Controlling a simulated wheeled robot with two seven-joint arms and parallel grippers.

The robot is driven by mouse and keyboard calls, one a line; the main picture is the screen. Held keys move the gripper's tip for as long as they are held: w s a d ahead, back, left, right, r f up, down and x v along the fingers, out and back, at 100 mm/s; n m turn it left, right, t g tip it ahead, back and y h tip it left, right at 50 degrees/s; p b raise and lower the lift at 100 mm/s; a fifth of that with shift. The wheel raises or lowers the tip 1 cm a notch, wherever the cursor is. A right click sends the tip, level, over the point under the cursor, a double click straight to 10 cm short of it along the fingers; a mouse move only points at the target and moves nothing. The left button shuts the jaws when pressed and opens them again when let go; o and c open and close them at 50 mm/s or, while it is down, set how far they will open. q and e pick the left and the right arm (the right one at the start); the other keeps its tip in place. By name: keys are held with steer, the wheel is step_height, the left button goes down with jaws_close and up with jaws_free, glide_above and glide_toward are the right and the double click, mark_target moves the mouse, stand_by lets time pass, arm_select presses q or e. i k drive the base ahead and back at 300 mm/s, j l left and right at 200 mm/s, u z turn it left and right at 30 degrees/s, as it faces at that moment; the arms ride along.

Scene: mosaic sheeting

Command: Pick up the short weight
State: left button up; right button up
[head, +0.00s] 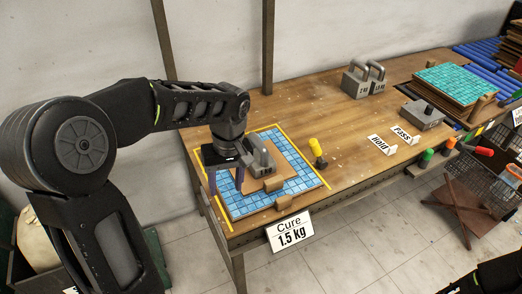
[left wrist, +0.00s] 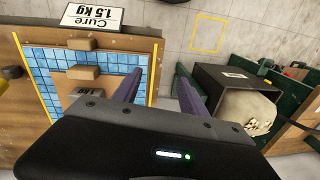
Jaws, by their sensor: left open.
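A grey weight with a loop handle (head: 262,158) stands on a board on the blue mosaic sheet (head: 304,176). My left gripper (head: 225,182) is open and empty, just left of this weight, with its purple fingers pointing down. In the left wrist view the fingers (left wrist: 158,92) are spread with nothing between them. Part of a grey weight (left wrist: 88,90) shows there beside the left finger, its rest hidden by the gripper body. Two more grey handled weights (head: 364,82) stand at the back of the table. A low flat grey block with a black knob (head: 423,117) lies further right.
Small wooden blocks (head: 284,202) lie on the sheet's front and a yellow-topped tool (head: 317,150) stands right of it. The "Cure 1.5 kg" sign (head: 290,231) hangs at the front edge. "Hold" (head: 379,143) and "Pass" (head: 405,135) cards stand right. The table's middle is clear.

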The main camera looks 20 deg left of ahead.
mark_target(264, 164)
steer(key=i, duration=0.9)
